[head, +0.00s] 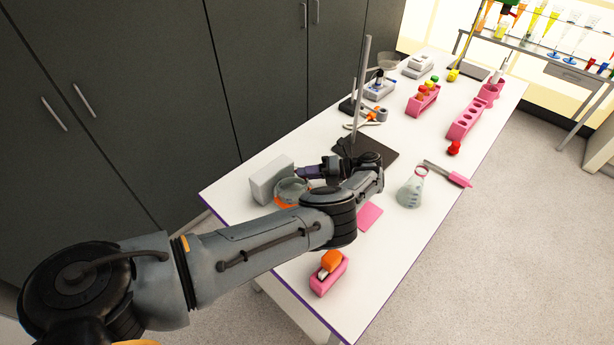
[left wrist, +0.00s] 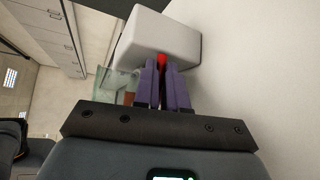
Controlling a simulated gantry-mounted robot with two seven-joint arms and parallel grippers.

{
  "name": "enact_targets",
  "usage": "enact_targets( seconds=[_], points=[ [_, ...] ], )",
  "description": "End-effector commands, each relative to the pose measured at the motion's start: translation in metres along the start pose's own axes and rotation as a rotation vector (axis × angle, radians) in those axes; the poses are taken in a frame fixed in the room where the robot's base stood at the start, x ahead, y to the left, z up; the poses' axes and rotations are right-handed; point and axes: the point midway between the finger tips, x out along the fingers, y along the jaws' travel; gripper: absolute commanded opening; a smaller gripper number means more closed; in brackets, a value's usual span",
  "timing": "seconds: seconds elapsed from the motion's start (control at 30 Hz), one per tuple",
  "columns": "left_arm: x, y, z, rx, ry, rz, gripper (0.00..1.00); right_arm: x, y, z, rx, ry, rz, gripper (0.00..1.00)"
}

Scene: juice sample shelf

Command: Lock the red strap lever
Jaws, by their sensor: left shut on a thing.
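The red strap lever (left wrist: 161,60) shows as a small red piece between the purple fingertips of my left gripper (left wrist: 161,70) in the left wrist view. The gripper is shut on it, and the fingers hide most of it. The red piece lies against the front of a pale grey-white block (left wrist: 160,36). In the head view my left gripper (head: 302,172) reaches left to this block (head: 272,180), and the lever cannot be made out there. My right gripper is in neither view.
A glass vessel (head: 291,190) with orange at its base stands beside the block, close under my gripper. A stand rod (head: 362,85), a flask (head: 411,190) and a pink holder with an orange piece (head: 328,275) are nearby. The front right table is partly clear.

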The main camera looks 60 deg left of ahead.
Motion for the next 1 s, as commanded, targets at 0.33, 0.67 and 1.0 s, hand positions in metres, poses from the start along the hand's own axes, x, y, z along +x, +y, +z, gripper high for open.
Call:
enact_targets(
  seconds=[0.33,0.67,1.0],
  points=[
    [0.0,0.0,0.0,0.001,-0.001,0.0,0.37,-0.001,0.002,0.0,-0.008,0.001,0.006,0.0],
    [-0.003,-0.001,0.0,0.001,-0.002,-0.001,0.37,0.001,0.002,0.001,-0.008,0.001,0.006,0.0],
    [-0.045,-0.006,-0.001,-0.001,-0.003,-0.003,0.37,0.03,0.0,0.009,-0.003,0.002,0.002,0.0]
  ],
)
